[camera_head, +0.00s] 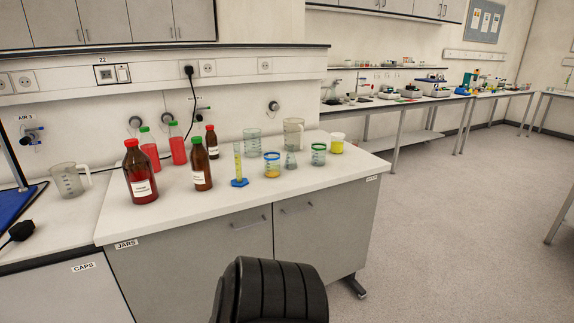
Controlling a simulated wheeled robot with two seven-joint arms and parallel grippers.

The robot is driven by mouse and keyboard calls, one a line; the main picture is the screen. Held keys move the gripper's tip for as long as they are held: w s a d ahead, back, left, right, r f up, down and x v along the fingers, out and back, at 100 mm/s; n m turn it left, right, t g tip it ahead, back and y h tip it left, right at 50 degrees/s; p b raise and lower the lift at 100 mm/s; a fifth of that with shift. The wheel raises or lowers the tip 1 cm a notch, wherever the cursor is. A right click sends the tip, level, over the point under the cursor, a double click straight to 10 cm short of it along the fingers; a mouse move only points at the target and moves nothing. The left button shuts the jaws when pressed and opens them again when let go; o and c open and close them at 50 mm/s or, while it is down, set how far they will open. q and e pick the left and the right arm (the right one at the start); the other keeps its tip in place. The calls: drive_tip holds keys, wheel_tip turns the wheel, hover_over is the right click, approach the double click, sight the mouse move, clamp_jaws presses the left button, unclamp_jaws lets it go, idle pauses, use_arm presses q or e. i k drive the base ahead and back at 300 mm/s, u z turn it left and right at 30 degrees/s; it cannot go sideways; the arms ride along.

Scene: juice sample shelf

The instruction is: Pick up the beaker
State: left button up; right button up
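Several vessels that could be the beaker stand on the white bench top. A clear glass beaker (252,146) is at the back. In front of it is a small beaker with yellow-orange content and a blue rim (272,168). A small green-rimmed beaker (318,156) stands further right. A beaker or cup with yellow content (337,146) is at the right end. The frame does not show which one is meant. Neither of my grippers is in view.
Red bottles (140,172), brown bottles (201,165), a yellow measuring cylinder (238,163), a small flask (291,160) and a jug (293,134) crowd the bench. Another jug (69,181) stands left. Bare white bench top (190,208) lies along the front edge. Open floor is at right.

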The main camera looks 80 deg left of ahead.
sight(271, 158)
drive_tip(key=u, duration=0.55)
drive_tip(key=i, duration=0.9)
drive_tip(key=u, duration=1.35)
drive_tip(key=i, duration=0.45)
drive_tip(key=u, duration=0.45)
